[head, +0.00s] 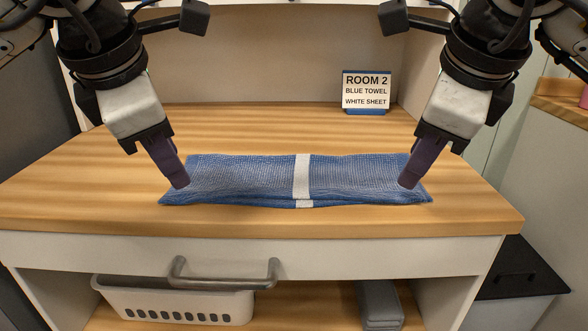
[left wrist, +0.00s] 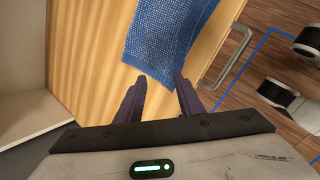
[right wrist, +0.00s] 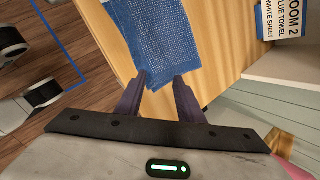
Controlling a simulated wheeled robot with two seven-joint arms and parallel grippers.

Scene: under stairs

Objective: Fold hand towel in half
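The blue towel (head: 245,180) with a white stripe across its middle lies on the wooden counter as a long, narrow strip. Its near edge shows layers, one over the other. My left gripper (head: 181,184) is at its left end; in the left wrist view the fingers (left wrist: 160,80) are apart, with the towel's end (left wrist: 172,40) at their tips. My right gripper (head: 409,184) is at its right end; in the right wrist view the fingers (right wrist: 161,82) are apart, with a towel corner (right wrist: 155,45) reaching between the tips. I cannot tell whether either gripper touches the cloth.
A sign (head: 366,92) reading "ROOM 2 BLUE TOWEL WHITE SHEET" stands at the back right. The wooden counter (head: 90,180) is otherwise clear. Below are a drawer handle (head: 225,283), a white basket (head: 175,303) and folded grey cloth (head: 380,305) on a shelf.

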